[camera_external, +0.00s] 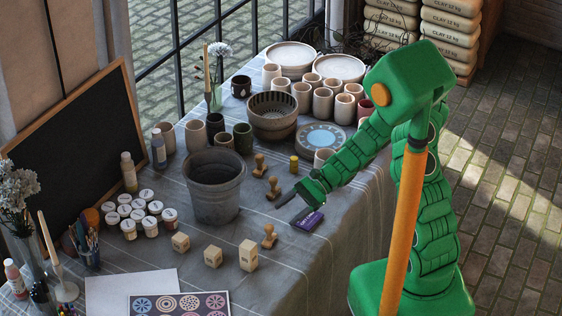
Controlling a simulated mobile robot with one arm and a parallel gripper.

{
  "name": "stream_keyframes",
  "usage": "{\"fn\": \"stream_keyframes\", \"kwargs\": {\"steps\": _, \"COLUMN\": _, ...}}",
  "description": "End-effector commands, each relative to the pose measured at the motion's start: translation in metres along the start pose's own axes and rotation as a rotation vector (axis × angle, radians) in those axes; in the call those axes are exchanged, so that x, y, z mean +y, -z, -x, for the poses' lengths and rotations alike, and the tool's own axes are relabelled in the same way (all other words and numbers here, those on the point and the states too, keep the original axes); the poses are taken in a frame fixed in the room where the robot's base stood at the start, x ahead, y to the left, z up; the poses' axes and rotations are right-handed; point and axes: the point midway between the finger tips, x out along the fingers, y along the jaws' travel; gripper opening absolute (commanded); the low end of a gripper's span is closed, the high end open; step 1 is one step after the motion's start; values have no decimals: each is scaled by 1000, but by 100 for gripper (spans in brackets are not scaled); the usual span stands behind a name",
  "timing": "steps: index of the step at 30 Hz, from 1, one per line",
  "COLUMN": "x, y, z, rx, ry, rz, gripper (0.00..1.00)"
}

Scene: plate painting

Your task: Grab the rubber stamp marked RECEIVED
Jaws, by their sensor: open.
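Several small wooden-handled stamps stand on the cloth-covered table (325,262). One stamp (260,166) is behind and left of my gripper, another (273,188) is just left of its fingers, and a third (269,236) is nearer the front, beside a wooden block. I cannot read RECEIVED on any of them. My gripper (294,207) is open and empty, low over the table, with its fingers pointing left. One finger ends close to the middle stamp, and I cannot tell if they touch. The other ends near a purple box (308,221) with unreadable lettering.
A large grey pot (214,186) stands left of the stamps. Wooden blocks (213,256) lie in front. Small jars (129,229) stand further left. A yellow cylinder (294,163) is behind my gripper.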

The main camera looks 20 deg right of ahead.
Motion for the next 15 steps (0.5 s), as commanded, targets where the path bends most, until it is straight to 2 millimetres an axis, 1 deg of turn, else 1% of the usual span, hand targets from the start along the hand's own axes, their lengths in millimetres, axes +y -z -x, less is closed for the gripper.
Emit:
{"fn": "stream_keyframes", "kwargs": {"steps": 1, "x": 2, "y": 7, "z": -3, "rx": -1, "ry": 10, "rz": -23, "gripper": 61}}
{"fn": "stream_keyframes", "kwargs": {"steps": 3, "x": 3, "y": 13, "z": -5, "rx": -1, "ry": 20, "rz": -44, "gripper": 61}}
{"fn": "stream_keyframes", "kwargs": {"steps": 6, "x": 3, "y": 18, "z": -7, "rx": 0, "ry": 27, "rz": -60, "gripper": 61}}
{"fn": "stream_keyframes", "kwargs": {"steps": 11, "x": 3, "y": 19, "z": -13, "rx": -1, "ry": 29, "rz": -64, "gripper": 61}}
{"fn": "stream_keyframes", "kwargs": {"steps": 15, "x": 2, "y": 18, "z": -24, "rx": -2, "ry": 29, "rz": -64, "gripper": 61}}
